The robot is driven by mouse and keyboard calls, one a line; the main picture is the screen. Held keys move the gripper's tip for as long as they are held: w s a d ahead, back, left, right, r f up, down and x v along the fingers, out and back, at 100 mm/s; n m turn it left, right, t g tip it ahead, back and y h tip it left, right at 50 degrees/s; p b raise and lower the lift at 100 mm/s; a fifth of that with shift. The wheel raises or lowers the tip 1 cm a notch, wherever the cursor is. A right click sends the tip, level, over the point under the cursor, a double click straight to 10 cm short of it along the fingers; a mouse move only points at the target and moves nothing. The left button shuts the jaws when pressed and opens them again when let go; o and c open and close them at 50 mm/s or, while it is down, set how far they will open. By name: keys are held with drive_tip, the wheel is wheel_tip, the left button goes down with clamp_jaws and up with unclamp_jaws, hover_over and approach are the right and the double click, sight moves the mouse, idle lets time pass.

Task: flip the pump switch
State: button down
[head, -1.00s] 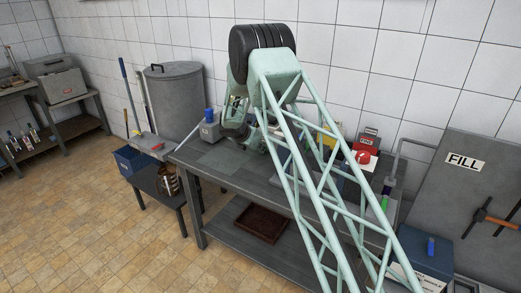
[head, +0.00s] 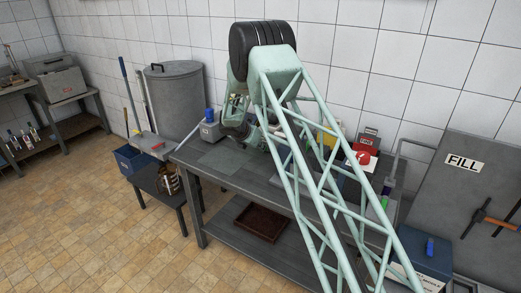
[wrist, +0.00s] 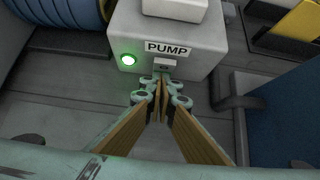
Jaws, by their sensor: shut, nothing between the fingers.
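The pump box (wrist: 195,44) is a pale grey block at the top of the wrist view, with a black-on-white PUMP label (wrist: 166,48). A green light (wrist: 128,60) glows left of the label. A small switch plate (wrist: 165,66) sits just under the label. My gripper (wrist: 161,90) is shut and empty, its fingertips right at the lower edge of the switch plate. I cannot tell whether they touch the switch, and the fingertips may hide part of it. In the head view my arm covers the workbench middle, and I cannot make out the switch there.
A FILL panel (head: 470,185) leans at the far right. In the wrist view, a blue coiled thing (wrist: 60,12) lies left of the pump box and a blue surface (wrist: 287,100) stands at right.

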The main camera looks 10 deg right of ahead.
drive_tip(key=shift+w+d+r, duration=0.15)
drive_tip(key=shift+r, duration=0.3)
drive_tip(key=shift+w+d+r, duration=0.15)
drive_tip(key=shift+r, duration=0.3)
drive_tip(key=shift+s+a+f+b, duration=0.15)
drive_tip(key=shift+s+b, duration=0.05)
drive_tip(key=shift+s, duration=0.15)
drive_tip(key=shift+s+a+f+b, duration=0.1)
drive_tip(key=shift+s+a+b, duration=0.1)
drive_tip(key=shift+s, duration=0.15)
drive_tip(key=shift+s+a+f+b, duration=0.2)
drive_tip(key=shift+s+a+b, duration=0.15)
drive_tip(key=shift+s+a, duration=0.55)
drive_tip(key=p+v, duration=0.2)
drive_tip(key=v, duration=0.8)
drive_tip(key=shift+s+a+f, duration=0.2)
drive_tip(key=shift+s+a, duration=0.05)
drive_tip(key=shift+a, duration=0.2)
